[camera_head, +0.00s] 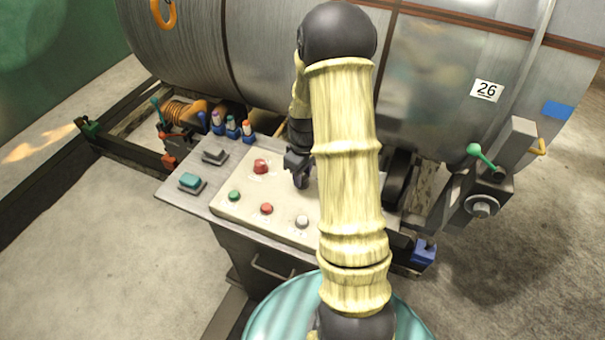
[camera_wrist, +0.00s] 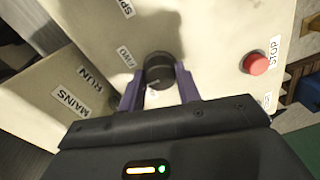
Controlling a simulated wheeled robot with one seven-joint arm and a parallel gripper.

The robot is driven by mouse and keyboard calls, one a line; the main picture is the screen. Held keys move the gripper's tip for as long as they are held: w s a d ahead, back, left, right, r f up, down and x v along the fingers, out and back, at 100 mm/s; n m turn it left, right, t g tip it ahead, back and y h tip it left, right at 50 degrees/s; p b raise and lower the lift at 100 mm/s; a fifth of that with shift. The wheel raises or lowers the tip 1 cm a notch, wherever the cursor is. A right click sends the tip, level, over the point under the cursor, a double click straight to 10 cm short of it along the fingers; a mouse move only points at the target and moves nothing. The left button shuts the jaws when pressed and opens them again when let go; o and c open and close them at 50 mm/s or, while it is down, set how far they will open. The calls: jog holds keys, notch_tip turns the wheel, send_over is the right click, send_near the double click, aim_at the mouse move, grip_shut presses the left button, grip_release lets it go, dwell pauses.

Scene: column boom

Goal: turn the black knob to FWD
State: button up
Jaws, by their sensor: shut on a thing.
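The black knob (camera_wrist: 158,70) sits on the cream control panel (camera_wrist: 210,35), between the two purple fingers of my gripper (camera_wrist: 160,76) in the wrist view. The fingers are shut on its sides. A FWD label (camera_wrist: 125,57) is on the panel just left of the knob. A pale mark shows at the knob's lower edge, but I cannot tell surely which way it points. In the head view the knob (camera_head: 301,183) is below my gripper (camera_head: 299,163), and my arm hides the panel's right part.
A red STOP button (camera_wrist: 256,64) is right of the knob in the wrist view. A green button (camera_head: 234,196), a red button (camera_head: 266,208) and a white button (camera_head: 301,221) line the panel's near side. A large drum (camera_head: 270,60) stands behind the panel.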

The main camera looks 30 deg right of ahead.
aim_at(305, 176)
jog(key=shift+m, duration=0.4)
jog(key=m, duration=0.3)
jog(key=shift+r, duration=0.1)
jog(key=shift+m, duration=2.5)
jog(key=o, duration=1)
jog(key=r, duration=1.7)
jog(key=shift+s+d+r+b, duration=0.1)
jog(key=shift+d+r+b, duration=0.05)
jog(key=shift+d+b, duration=0.2)
